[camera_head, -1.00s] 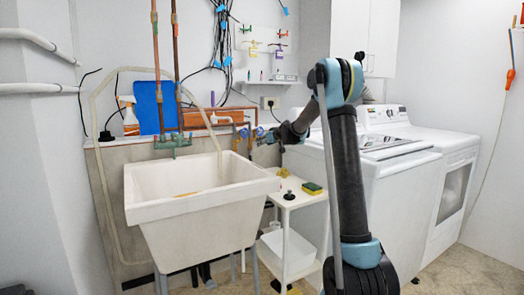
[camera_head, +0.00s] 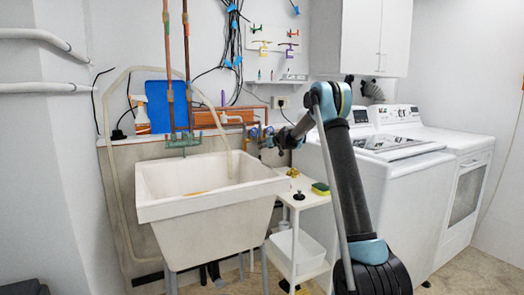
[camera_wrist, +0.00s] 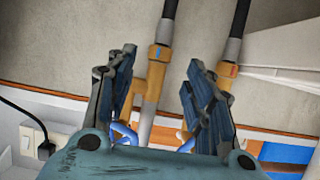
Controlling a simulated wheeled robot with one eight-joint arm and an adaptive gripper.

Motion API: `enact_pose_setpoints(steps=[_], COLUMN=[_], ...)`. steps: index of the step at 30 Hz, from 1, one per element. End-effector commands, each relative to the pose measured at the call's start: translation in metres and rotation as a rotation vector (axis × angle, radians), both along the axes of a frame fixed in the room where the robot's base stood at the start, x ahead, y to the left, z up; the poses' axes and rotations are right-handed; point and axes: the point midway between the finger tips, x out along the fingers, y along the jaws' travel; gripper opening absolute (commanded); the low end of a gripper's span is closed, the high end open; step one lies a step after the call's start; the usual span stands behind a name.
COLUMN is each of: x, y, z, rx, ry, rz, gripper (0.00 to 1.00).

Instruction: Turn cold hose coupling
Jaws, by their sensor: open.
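The cold hose coupling (camera_wrist: 157,54) is a brass-yellow fitting with a blue mark, joined to a dark hose. In the wrist view it lies between the two fingers of my gripper (camera_wrist: 161,62), which are apart with visible gaps on both sides. A similar coupling (camera_wrist: 227,72) with a red mark sits just right of the right finger. Blue valve handles (camera_wrist: 124,132) show low between the fingers. In the head view my gripper (camera_head: 268,138) is at the wall valves behind the sink's right corner, and it partly hides them.
The white sink (camera_head: 205,205) stands left of my gripper. A small white shelf (camera_head: 302,200) with a yellow-green sponge (camera_head: 320,189) is below it. The washing machine (camera_head: 385,190) stands close on the right. A wall outlet (camera_head: 281,102) is above the gripper.

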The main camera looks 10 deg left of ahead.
Motion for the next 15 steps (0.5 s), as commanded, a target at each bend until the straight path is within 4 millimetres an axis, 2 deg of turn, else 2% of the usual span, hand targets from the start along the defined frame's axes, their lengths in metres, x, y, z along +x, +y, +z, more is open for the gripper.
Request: enact_pose_setpoints(steps=[6, 15], x=[0.023, 0.04], y=[0.015, 0.027], z=[-0.011, -0.02], rx=[0.001, 0.0], ry=[0.001, 0.0], rz=[0.0, 0.0], gripper=[0.48, 0.48])
